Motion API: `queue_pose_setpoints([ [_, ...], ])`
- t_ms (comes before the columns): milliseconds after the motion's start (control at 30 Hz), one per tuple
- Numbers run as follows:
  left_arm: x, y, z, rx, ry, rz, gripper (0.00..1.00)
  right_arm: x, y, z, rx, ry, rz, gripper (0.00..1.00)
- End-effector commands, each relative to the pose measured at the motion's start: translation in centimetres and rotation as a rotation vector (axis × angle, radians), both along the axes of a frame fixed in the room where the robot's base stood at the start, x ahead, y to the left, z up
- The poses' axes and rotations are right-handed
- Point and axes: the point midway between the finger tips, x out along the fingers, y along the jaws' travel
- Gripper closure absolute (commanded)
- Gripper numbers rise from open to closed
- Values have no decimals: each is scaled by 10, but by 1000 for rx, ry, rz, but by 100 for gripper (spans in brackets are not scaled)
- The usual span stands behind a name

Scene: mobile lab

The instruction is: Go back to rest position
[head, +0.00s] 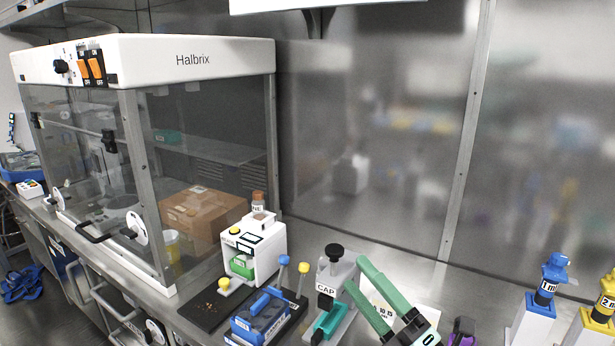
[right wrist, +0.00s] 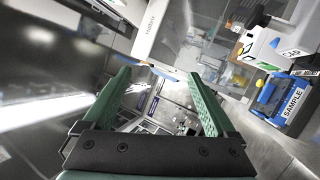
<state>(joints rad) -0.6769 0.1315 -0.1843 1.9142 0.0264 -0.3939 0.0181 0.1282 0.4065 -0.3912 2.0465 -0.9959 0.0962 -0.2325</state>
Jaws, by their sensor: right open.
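My right gripper (head: 357,274) has two long green fingers and comes in from the bottom right of the head view. Its fingers are spread apart and point up and left, in front of or beside the grey CAP device (head: 337,268). I cannot tell whether they touch it. In the right wrist view, the open fingers (right wrist: 160,74) have nothing between them, and the steel bench and room lie beyond. My left gripper is not in view.
A glass-sided Halbrix cabinet (head: 200,60) stands at the left. A white device (head: 268,245) and a blue SAMPLE box (head: 262,318) are left of the CAP device. Blue (head: 547,280) and yellow (head: 605,303) dispensers stand at the right. A steel wall closes the back.

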Motion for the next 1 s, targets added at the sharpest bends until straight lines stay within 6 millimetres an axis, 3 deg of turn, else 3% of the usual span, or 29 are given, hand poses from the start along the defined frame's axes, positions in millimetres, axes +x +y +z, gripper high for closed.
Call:
queue_pose_setpoints([
  [133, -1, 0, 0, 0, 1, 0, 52, 8, -60, -32, 347, 298, -215, 9],
  [233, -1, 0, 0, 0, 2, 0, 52, 2, -97, -73, 549, 519, -361, 9],
  [400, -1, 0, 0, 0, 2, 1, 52, -41, -139, -163, 835, 927, -609, 9],
  [500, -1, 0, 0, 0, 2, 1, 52, -81, -147, -210, 953, 1154, -738, 9],
  [600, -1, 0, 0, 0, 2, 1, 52, -118, -147, -241, 1025, 1331, -835, 9],
  [800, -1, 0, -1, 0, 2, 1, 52, -181, -140, -276, 1098, 1597, -974, 9],
  [1000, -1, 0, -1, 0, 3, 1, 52, -238, -129, -293, 1127, 1817, -1083, 9],
])
